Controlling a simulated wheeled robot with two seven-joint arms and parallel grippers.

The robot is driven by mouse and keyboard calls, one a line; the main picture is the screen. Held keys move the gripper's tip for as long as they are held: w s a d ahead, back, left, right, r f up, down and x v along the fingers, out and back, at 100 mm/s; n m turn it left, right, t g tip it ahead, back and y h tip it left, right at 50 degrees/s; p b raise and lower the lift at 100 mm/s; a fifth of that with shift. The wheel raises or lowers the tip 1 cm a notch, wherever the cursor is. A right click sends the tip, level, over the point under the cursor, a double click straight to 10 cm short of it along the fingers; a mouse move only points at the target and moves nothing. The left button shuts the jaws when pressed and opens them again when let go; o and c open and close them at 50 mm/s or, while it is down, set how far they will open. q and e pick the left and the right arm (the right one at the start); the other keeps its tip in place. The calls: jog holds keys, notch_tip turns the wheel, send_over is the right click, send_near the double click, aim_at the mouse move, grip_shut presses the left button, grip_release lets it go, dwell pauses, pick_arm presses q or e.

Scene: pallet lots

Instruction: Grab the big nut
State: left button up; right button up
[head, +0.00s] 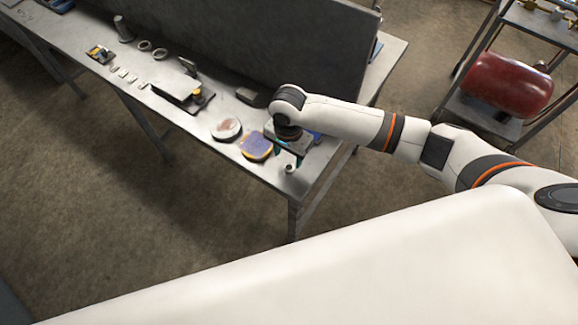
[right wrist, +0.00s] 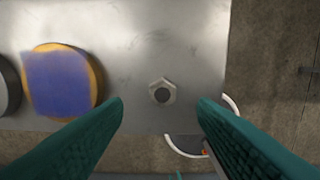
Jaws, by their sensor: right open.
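The big nut (right wrist: 162,92) is a grey metal hexagon with a dark hole, lying flat on the metal table near its edge. In the head view a small light grey piece beside my right gripper, near the table corner, appears to be the nut (head: 290,168). My right gripper (right wrist: 160,107) is open, with its two teal fingers spread to either side of the nut in the right wrist view and nothing between them held. In the head view the right gripper (head: 288,148) is over the table's near end, partly hidden by its wrist. My left gripper is not in view.
A round yellow-rimmed item with a purple top (right wrist: 62,80) lies left of the nut; it also shows in the head view (head: 257,146). A round pale disc (head: 226,129) is beside it. A dark upright panel (head: 255,50) backs the table (head: 180,120). A cart holds a red tank (head: 508,84).

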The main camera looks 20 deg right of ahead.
aim_at(289, 167)
notch_tip(289, 167, down, 5)
jog(key=shift+s+f+p, duration=0.1)
jog(key=shift+p, duration=0.4)
jog(key=shift+c, duration=0.4)
jog(key=c, duration=1)
